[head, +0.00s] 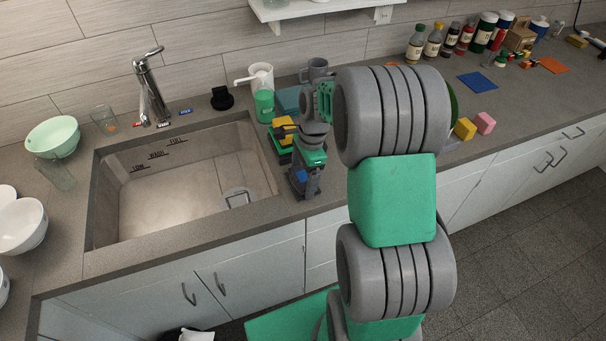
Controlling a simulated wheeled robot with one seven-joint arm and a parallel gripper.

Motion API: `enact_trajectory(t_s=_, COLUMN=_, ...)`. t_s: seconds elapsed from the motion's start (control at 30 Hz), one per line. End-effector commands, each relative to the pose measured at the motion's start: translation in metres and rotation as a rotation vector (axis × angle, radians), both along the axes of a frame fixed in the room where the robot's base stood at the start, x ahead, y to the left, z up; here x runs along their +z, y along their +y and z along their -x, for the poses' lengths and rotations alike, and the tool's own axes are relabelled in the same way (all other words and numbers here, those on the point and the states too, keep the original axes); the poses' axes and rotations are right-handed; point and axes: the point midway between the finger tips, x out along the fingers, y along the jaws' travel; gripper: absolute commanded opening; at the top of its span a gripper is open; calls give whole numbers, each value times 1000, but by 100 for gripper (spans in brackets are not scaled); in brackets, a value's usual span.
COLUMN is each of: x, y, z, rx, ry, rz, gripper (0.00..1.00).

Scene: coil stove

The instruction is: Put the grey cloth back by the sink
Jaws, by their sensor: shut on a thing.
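The sink (262,187) is a wide basin let into the counter, with markings on its back wall and a drain piece inside. My gripper (303,191) is over the counter at the sink's front right corner, pointing down. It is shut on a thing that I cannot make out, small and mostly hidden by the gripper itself. I cannot pick out the grey cloth for certain in the head view. My arm hides part of the counter to the right of the sink.
A tap (152,92) stands behind the sink. Right of the sink are a yellow block (283,125), a green cup (264,106), a white jug (261,76) and a grey mug (318,68). Bowls (53,137) and a glass (55,173) stand left. Several bottles line the back right.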

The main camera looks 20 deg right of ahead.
Motion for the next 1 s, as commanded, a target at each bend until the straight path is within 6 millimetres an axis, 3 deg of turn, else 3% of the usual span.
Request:
enact_trajectory(t_s=0.1, x=-4, y=0, z=0, rx=0, ry=0, rz=0, gripper=52)
enact_trajectory(t_s=0.13, x=-4, y=0, z=0, rx=0, ry=0, rz=0, gripper=92)
enact_trajectory(t_s=0.23, x=-3, y=0, z=0, rx=0, ry=0, rz=0, gripper=100)
enact_trajectory(t_s=0.57, x=4, y=-1, z=0, rx=0, ry=-2, rz=0, gripper=100)
enact_trajectory(t_s=0.67, x=20, y=-4, z=-1, rx=0, ry=-6, rz=1, gripper=100)
enact_trajectory(t_s=1.0, x=103, y=-16, z=0, rx=0, ry=-3, rz=1, gripper=100)
